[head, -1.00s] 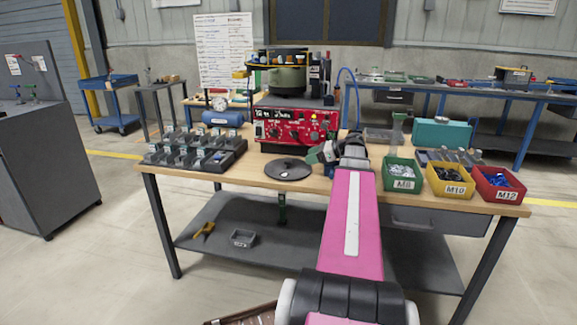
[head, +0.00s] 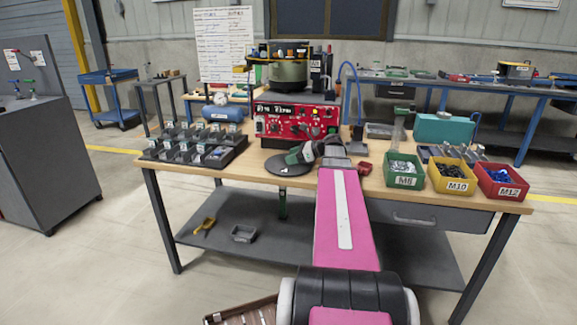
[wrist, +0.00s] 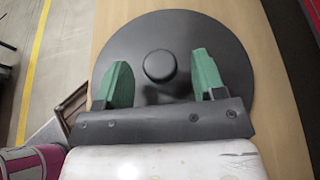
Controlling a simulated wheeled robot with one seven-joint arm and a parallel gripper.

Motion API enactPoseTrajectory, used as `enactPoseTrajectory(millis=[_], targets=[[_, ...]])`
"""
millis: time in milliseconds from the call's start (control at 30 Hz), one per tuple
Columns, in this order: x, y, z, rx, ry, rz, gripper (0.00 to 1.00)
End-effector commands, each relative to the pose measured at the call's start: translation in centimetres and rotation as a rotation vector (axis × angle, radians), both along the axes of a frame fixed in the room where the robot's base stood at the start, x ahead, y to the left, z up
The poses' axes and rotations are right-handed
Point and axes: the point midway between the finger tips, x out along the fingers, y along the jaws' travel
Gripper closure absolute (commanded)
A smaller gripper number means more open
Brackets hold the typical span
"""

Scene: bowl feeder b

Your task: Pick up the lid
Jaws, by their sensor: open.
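The lid (head: 283,170) is a flat dark disc lying on the wooden workbench, in front of the red control box. In the wrist view the lid (wrist: 172,32) shows from above with a round black knob (wrist: 160,66) at its centre. My gripper (wrist: 160,68) is open over the lid, its two green fingers on either side of the knob, with clear gaps. I cannot tell how far the fingertips are above the lid. In the head view my gripper (head: 294,158) covers the right part of the lid.
The red control box (head: 291,124) with the feeder bowl (head: 287,72) stands behind the lid. A black rack (head: 206,157) is at left. Green (head: 404,172), yellow (head: 449,178) and red (head: 499,185) bins are at right. A small red item (head: 365,167) lies right of my wrist.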

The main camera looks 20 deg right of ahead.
Motion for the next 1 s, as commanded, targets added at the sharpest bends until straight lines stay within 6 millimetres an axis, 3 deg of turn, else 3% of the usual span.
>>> enactPoseTrajectory(millis=[133,367,567,1000], targets=[[0.96,1.39,-0.74,0.001,0.001,0.000,0.37],[1.06,1.57,-0.82,0.000,0.000,0.000,0.37],[1.05,1.55,-0.81,0.000,0.000,0.000,0.98],[1.05,1.54,-0.18,0.000,-0.002,-0.001,0.98]])
